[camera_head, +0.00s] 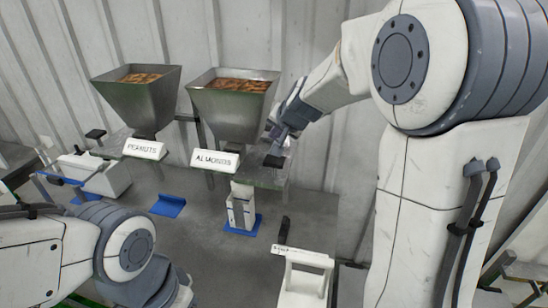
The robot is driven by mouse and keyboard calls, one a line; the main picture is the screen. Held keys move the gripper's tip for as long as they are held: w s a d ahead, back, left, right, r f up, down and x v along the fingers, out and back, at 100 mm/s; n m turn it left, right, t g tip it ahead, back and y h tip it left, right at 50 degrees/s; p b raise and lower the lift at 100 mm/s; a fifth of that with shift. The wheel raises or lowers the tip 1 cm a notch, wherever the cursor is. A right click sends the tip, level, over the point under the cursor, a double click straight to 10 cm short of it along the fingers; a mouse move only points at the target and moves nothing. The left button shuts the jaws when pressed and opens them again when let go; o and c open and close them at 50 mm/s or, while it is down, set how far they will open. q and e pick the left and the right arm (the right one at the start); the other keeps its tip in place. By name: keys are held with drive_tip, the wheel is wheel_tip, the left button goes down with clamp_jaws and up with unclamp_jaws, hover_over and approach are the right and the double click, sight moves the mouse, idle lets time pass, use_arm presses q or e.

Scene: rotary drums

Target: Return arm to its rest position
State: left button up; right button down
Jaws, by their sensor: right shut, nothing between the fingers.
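My right arm reaches in from the right, and its gripper (281,134) is shut and empty beside the almond hopper. It is just above a dark handle (273,161) at the right of the ALMONDS label; I cannot tell whether they touch. The almond hopper (232,105) is a grey metal funnel with brown nuts in it. My left arm lies at the lower left, and its gripper is not in view.
A second hopper (136,98) with a PEANUTS label (145,149) stands at the left. A white container (241,208) stands on a blue mat (243,226) under the almond hopper. Another blue mat (168,205) is empty. A white stand (304,278) is at the front.

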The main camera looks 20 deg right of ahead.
idle(0.5)
drive_tip(key=s+a+f+n+g+y+b, duration=0.35)
drive_tip(key=s+a+f+n+b, duration=0.45)
drive_tip(key=s+a, duration=0.6)
drive_tip(key=s+a+f+n+g+h+b, duration=0.1)
drive_tip(key=s+f+n, duration=0.3)
drive_tip(key=s, duration=0.6)
drive_tip(key=s+a+f+n+g+h+b, duration=0.2)
drive_tip(key=s+f+n+g, duration=0.2)
drive_tip(key=s+f, duration=0.4)
drive_tip(key=s, duration=0.3)
drive_tip(key=shift+s+a+f+g+b, duration=0.15)
drive_tip(key=shift+s+a+g+b, duration=0.15)
drive_tip(key=shift+a+g+b, duration=0.1)
drive_tip(key=shift+w, duration=0.1)
idle(0.4)
